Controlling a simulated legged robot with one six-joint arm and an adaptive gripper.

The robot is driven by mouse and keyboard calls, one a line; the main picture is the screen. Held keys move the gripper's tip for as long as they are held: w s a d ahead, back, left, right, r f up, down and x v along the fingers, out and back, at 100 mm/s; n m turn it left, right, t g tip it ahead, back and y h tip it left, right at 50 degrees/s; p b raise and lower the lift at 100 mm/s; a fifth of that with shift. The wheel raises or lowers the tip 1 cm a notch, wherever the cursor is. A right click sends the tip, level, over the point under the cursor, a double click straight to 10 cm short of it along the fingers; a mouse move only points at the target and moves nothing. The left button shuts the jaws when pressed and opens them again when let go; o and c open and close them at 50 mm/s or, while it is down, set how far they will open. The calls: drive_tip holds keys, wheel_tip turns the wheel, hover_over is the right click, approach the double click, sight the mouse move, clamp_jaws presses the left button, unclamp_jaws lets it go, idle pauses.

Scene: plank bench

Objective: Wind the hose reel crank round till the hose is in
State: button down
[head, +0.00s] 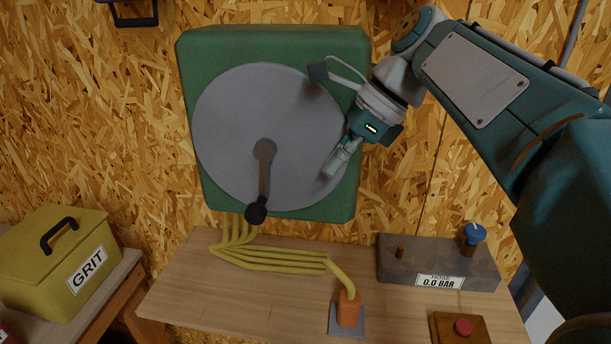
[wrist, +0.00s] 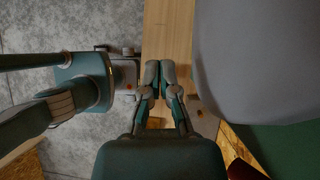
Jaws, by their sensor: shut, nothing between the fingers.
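The hose reel is a grey disc (head: 240,110) on a green housing (head: 350,45) fixed to the chipboard wall. Its crank arm (head: 264,178) hangs from the disc's middle, with the black knob (head: 256,213) at the bottom. The yellow hose (head: 290,260) comes out below the housing and lies in several runs on the bench, ending at an orange fitting (head: 348,310). My gripper (head: 334,165) is shut and empty in front of the disc's right edge, apart from the crank. In the wrist view its fingertips (wrist: 160,72) meet, with the disc (wrist: 255,60) at right.
A grey block labelled HOSE 0.0 BAR (head: 400,265) with a blue knob (head: 474,233) stands at the bench's right. A red button (head: 463,327) is in front of it. A yellow GRIT box (head: 55,265) stands at left. The bench's front left (head: 200,295) is clear.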

sight(264, 210)
drive_tip(key=a+f, duration=0.8)
drive_tip(key=shift+s+a, duration=0.3)
drive_tip(key=shift+s, duration=0.05)
drive_tip(key=shift+a+f+y, duration=0.2)
drive_tip(key=shift+a+y, duration=0.5)
drive_tip(key=shift+a, duration=0.2)
drive_tip(key=shift+w+d, duration=0.1)
